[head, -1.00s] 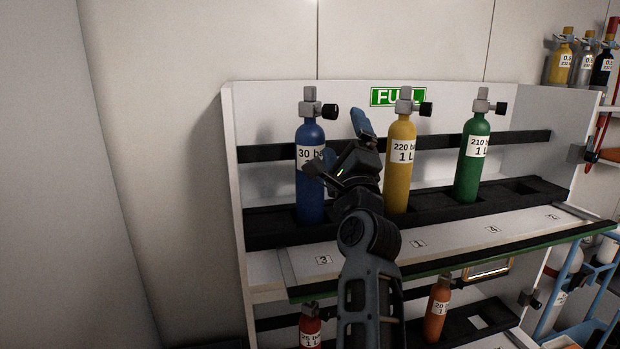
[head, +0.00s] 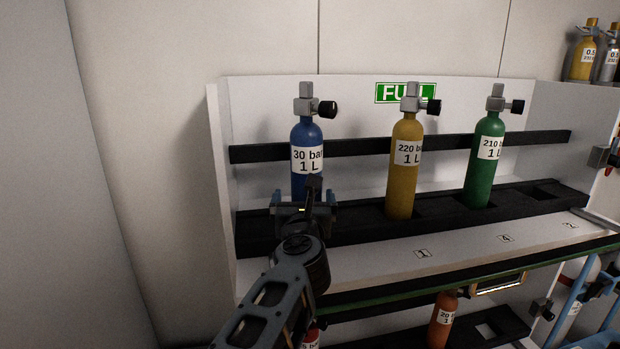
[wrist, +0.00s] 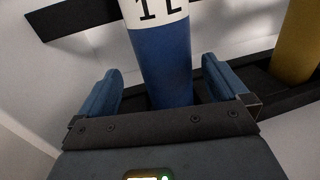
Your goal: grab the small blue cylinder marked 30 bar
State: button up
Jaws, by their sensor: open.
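The blue cylinder (head: 308,165), labelled 30 bar 1 L, stands upright in the black rack on the upper shelf, at the left end. Its lower part is hidden behind my gripper in the head view. My gripper (head: 305,200) is open in front of its lower half. In the wrist view the blue cylinder (wrist: 163,62) stands between and beyond the two blue fingers of my gripper (wrist: 160,85), with space on both sides. Whether the fingertips reach alongside it is hard to tell.
A yellow cylinder (head: 403,165) and a green cylinder (head: 484,160) stand to the right in the same rack (head: 445,205). A black rail (head: 262,153) runs behind them. An orange cylinder (head: 441,320) is on the shelf below. The panel's left side wall (head: 222,190) is close by.

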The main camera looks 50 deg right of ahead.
jog(key=x, duration=0.6)
jog(key=shift+d, duration=0.45)
jog(key=shift+w, duration=0.1)
grip_shut()
jog(key=shift+r, duration=0.15)
dwell(0.5)
